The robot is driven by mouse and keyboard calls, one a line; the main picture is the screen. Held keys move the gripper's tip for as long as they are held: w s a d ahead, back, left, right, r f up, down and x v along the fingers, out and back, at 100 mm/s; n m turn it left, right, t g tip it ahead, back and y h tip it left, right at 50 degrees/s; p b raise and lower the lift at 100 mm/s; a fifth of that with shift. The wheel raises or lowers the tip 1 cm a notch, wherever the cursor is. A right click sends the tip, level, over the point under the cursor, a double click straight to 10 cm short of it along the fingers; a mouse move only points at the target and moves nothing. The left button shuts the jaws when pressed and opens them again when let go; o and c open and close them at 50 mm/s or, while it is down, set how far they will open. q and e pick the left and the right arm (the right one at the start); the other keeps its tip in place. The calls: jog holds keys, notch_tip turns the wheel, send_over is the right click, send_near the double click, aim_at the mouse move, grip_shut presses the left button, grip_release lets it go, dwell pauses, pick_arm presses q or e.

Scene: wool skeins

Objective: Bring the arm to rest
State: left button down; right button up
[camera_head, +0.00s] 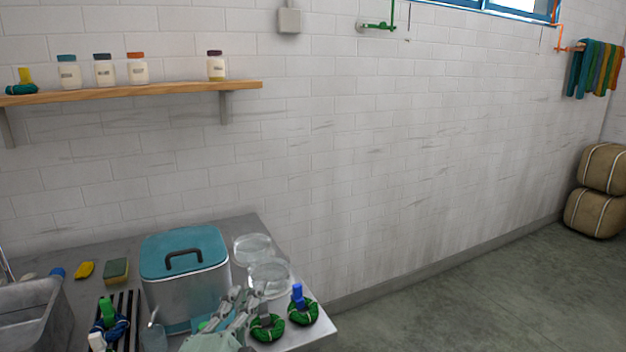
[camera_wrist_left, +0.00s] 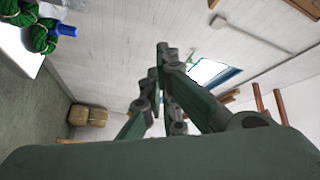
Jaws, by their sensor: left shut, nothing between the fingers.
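My left gripper (camera_head: 238,305) is low in the head view, over the right part of the metal table, in front of the teal-lidded pot. In the left wrist view its fingers (camera_wrist_left: 162,65) are together and hold nothing. Two green wool skeins sit at the table's right corner, just right of the gripper: one with a dark tag (camera_head: 267,326), the other with a blue tag (camera_head: 302,308). They also show at the upper left of the left wrist view (camera_wrist_left: 38,38). My right gripper is in neither view.
The teal-lidded metal pot (camera_head: 186,283) and two clear glass dishes (camera_head: 252,248) stand close behind the gripper. A sink (camera_head: 30,310), sponge (camera_head: 116,271) and dark rack with a blue-green skein (camera_head: 110,325) are left. A wooden shelf (camera_head: 130,92) holds jars.

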pick_arm(q)
jog(key=s+a+f+n+g+y, duration=0.1)
jog(key=s+a+f+n+g, duration=0.15)
jog(key=f, duration=0.35)
jog(key=s+a+f+n+g+y, duration=0.1)
jog(key=a+f+n+g+y, duration=0.15)
jog(key=f, duration=0.45)
jog(key=s+a+f+n+g, duration=0.2)
jog(key=s+f+n+g, duration=0.25)
jog(key=s+f, duration=0.6)
jog(key=s+a+f+n+g, duration=0.25)
jog(key=s+f+g, duration=0.45)
jog(key=s, duration=0.6)
notch_tip(320, 180, down, 25)
jog(key=s+p, duration=0.1)
jog(key=s, duration=0.1)
jog(key=s+a+f+g+p, duration=0.1)
jog(key=s+a+f+g, duration=0.1)
jog(key=s+f, duration=1.4)
jog(key=shift+s+a+f+h, duration=0.2)
jog(key=shift+s+a+h, duration=0.15)
jog(key=shift+s, duration=0.2)
